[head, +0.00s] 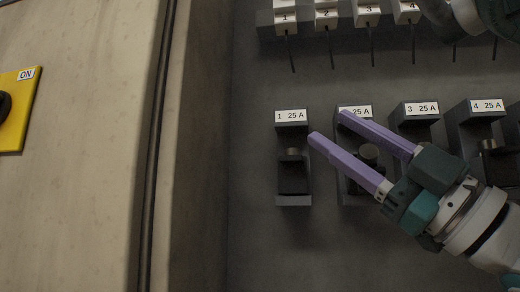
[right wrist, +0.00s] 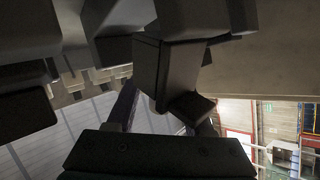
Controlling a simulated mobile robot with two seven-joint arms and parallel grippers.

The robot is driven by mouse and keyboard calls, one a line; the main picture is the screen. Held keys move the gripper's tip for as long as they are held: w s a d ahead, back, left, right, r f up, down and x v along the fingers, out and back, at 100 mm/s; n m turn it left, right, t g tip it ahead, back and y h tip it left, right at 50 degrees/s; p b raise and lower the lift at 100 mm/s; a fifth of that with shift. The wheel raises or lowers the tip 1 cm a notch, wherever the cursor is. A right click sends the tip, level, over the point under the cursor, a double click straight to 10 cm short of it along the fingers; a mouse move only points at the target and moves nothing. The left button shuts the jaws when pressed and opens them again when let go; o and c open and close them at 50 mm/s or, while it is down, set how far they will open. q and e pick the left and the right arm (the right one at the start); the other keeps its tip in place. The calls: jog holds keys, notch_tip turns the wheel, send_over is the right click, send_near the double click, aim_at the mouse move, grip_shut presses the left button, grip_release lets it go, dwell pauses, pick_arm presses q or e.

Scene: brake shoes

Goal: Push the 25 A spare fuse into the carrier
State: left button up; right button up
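My right gripper (head: 325,124) reaches in from the lower right of the head view. Its two long purple fingers are apart, and nothing shows between the tips. The tips lie between the holder labelled "1 25 A" (head: 293,180) and the second "25 A" holder (head: 358,110), whose label is partly covered by a finger. A dark round-ended piece (head: 369,153) shows between the fingers farther back; I cannot tell whether it is a fuse. No loose spare fuse is clearly visible. In the right wrist view dark holder blocks (right wrist: 178,70) hide most of the fingers.
Holders "3 25 A" (head: 420,112) and "4 25 A" (head: 480,110) stand to the right. A row of numbered blocks with thin stems (head: 327,18) is above. The cabinet's side wall (head: 195,150) bounds the left. A yellow "ON" switch plate (head: 20,108) is at the far left.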

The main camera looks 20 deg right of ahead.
jog(key=shift+o, duration=0.5)
jog(key=shift+s+d+f, duration=0.1)
jog(key=shift+s+f, duration=0.1)
jog(key=shift+f, duration=0.05)
jog(key=v, duration=0.9)
jog(key=shift+s+f, duration=0.1)
